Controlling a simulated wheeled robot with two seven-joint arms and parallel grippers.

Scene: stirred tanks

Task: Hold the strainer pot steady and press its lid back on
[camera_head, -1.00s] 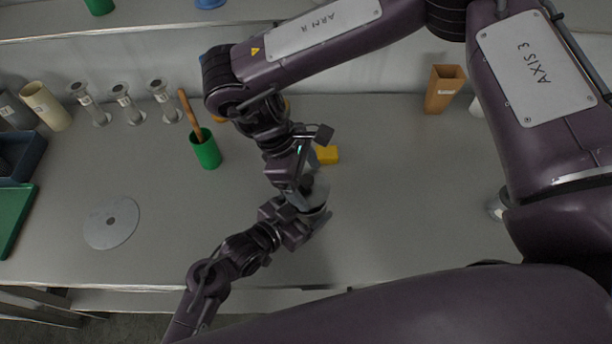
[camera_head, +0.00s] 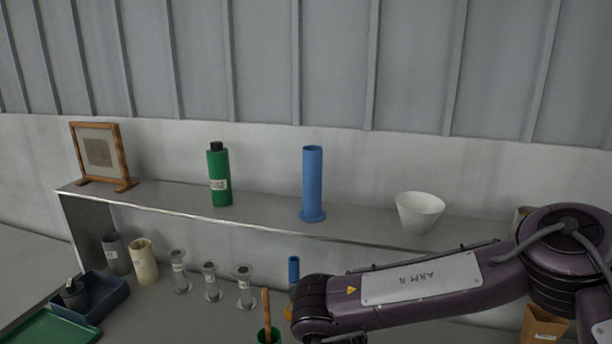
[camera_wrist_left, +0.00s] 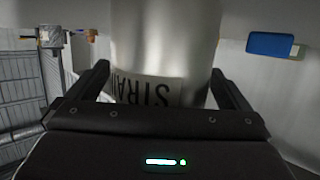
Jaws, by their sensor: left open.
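The strainer pot (camera_wrist_left: 165,50) fills the middle of the left wrist view, a pale metal cylinder with a label (camera_wrist_left: 150,90) reading "STRAI" before it is cut off. My left gripper (camera_wrist_left: 160,85) is open, with one dark finger on each side of the pot's near end. I cannot tell whether the fingers touch its wall. The pot's top and its lid cannot be made out. In the head view neither the pot nor my grippers show; only part of my right arm crosses the lower right.
A shelf (camera_head: 265,222) holds a picture frame (camera_head: 100,155), a green bottle (camera_head: 218,175), a blue cylinder (camera_head: 312,185) and a white bowl (camera_head: 419,212).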

